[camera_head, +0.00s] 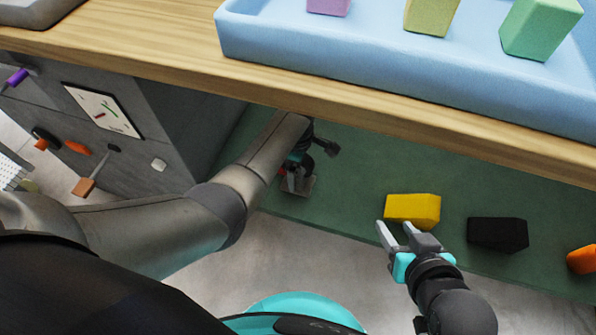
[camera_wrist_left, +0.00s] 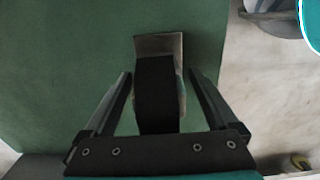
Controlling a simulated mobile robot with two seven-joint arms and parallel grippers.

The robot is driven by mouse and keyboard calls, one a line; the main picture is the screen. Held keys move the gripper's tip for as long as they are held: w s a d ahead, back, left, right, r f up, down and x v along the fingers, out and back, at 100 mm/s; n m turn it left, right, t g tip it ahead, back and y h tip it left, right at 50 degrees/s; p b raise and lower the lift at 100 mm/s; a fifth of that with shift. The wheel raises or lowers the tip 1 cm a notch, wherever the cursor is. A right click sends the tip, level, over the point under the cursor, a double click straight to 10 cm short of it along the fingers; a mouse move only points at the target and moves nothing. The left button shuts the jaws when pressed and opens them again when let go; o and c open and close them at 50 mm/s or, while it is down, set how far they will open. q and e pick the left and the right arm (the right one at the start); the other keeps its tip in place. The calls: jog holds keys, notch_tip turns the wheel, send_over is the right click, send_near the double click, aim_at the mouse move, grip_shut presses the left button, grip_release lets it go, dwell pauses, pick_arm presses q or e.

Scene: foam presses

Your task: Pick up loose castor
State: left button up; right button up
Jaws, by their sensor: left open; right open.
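The loose castor lies on the green surface (camera_head: 370,165) under the table edge. In the left wrist view the castor (camera_wrist_left: 157,92) shows a black wheel and a grey-brown metal plate. In the head view its plate (camera_head: 304,187) shows just below my left gripper (camera_head: 296,178), and the arm hides the rest. In the wrist view my left gripper (camera_wrist_left: 160,74) is open, with one finger on each side of the wheel and gaps visible. My right gripper (camera_head: 396,230) is open and empty, near a yellow block (camera_head: 412,209).
A black block (camera_head: 497,234) and an orange block (camera_head: 583,259) lie to the right. The wooden tabletop (camera_head: 150,55) overhangs the green surface and bears a blue tray (camera_head: 330,55) with several blocks. A grey cabinet panel (camera_head: 150,180) with hanging tools stands at left.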

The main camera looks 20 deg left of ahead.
pick_arm(q)
jog(key=shift+f, duration=0.2)
grip_shut()
dwell(0.8)
